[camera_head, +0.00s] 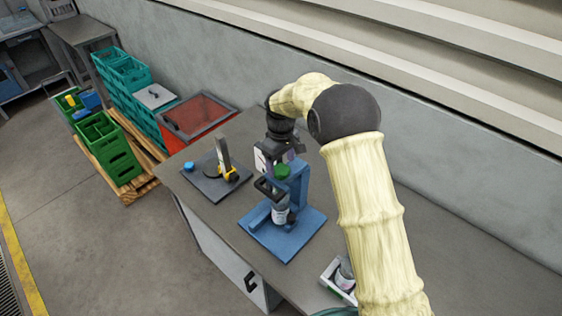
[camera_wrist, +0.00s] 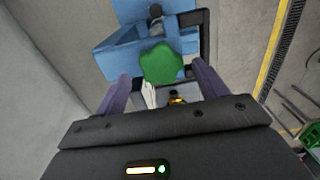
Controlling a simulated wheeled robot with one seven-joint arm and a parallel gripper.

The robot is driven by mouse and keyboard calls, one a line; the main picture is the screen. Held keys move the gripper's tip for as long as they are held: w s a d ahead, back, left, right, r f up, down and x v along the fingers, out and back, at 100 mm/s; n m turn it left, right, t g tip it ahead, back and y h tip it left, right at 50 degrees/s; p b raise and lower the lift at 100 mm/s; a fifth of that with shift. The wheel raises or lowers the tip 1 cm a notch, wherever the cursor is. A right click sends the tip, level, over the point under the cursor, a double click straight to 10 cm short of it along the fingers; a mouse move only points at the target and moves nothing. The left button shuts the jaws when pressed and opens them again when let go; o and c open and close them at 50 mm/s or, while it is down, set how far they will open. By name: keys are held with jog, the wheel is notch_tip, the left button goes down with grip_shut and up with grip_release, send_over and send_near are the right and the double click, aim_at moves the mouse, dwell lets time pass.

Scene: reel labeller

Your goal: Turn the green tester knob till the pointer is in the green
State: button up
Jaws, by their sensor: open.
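The green knob (camera_head: 282,171) sits on top of the blue tester stand (camera_head: 291,241), which stands on the grey bench. In the wrist view the knob (camera_wrist: 162,64) is a lobed green shape in front of the blue frame (camera_wrist: 118,60). My gripper (camera_wrist: 160,80) is open, with one purple-grey finger to each side of the knob and a gap visible around it. In the head view my gripper (camera_head: 274,157) is at the top of the stand, right behind the knob. I cannot make out the pointer or a green zone in either view.
A dark plate with a yellow and black device and a blue cap (camera_head: 212,182) lies left of the stand. A white tray (camera_head: 335,277) is at the bench's front right. A red bin (camera_head: 197,115) and green crates (camera_head: 107,148) stand beyond the bench's left end.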

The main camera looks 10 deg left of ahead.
jog(key=shift+d+f, duration=0.15)
jog(key=shift+f, duration=0.6)
jog(key=shift+s+f, duration=0.1)
jog(key=shift+f, duration=0.05)
jog(key=c, duration=0.6)
jog(key=shift+a, duration=0.2)
jog(key=c, duration=0.4)
